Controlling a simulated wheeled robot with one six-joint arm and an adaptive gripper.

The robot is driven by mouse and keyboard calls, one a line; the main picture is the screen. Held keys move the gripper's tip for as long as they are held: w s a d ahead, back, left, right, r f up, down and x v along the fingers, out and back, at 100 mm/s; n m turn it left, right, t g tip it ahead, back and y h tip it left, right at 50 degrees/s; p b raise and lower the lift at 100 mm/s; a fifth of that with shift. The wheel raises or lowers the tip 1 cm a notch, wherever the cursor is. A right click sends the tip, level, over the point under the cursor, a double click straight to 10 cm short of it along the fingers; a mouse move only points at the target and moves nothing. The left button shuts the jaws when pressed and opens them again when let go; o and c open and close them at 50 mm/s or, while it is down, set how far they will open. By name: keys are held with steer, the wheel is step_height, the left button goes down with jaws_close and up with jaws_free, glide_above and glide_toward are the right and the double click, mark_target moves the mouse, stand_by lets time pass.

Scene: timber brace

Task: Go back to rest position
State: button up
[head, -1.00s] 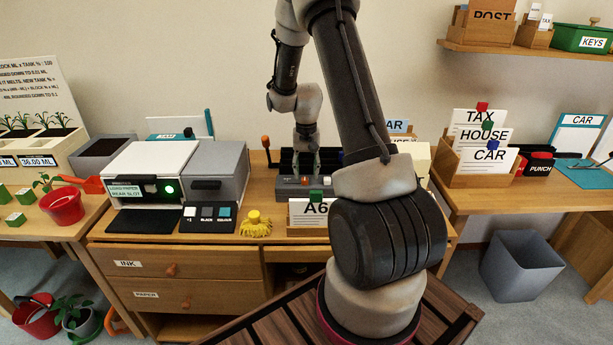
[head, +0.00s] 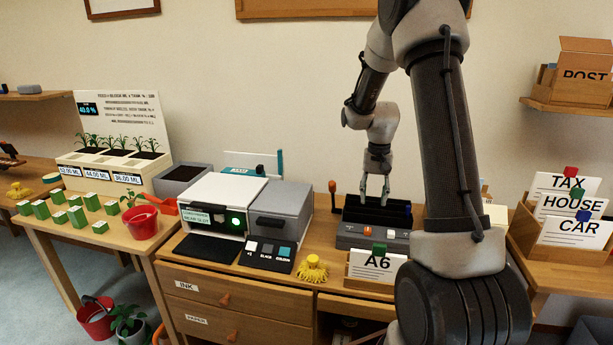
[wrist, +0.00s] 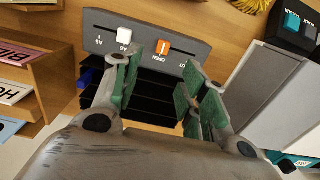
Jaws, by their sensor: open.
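My gripper (head: 375,192) is open and empty, its fingers pointing down above the black slotted device on the desk. In the wrist view my gripper (wrist: 160,92) shows its green-padded fingers spread apart, with nothing between them. The slotted device's grey panel (head: 358,238) has a white and an orange slider; the panel also shows in the wrist view (wrist: 190,62). My arm rises up and across the right half of the head view and hides part of the desk.
An A6 card holder (head: 376,265) stands in front of the device. A printer (head: 225,195) with a lit green button and a yellow brush-like thing (head: 312,268) are to the left. A card box (head: 570,220) is at right. Green blocks (head: 75,215) stand on the left table.

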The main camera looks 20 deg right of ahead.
steer(key=s+a+r+n+t, duration=0.1)
steer(key=s+a+r, duration=0.3)
steer(key=s, duration=0.5)
steer(key=s+a+r+n+t, duration=0.2)
steer(key=s+a+r+n, duration=0.1)
steer(key=s+r, duration=0.5)
steer(key=s+a+r+n+t, duration=0.1)
steer(key=s+a+r, duration=0.4)
steer(key=s, duration=0.5)
steer(key=shift+a+r+n, duration=0.35)
steer(key=shift+r+n, duration=0.55)
steer(key=shift+r, duration=0.05)
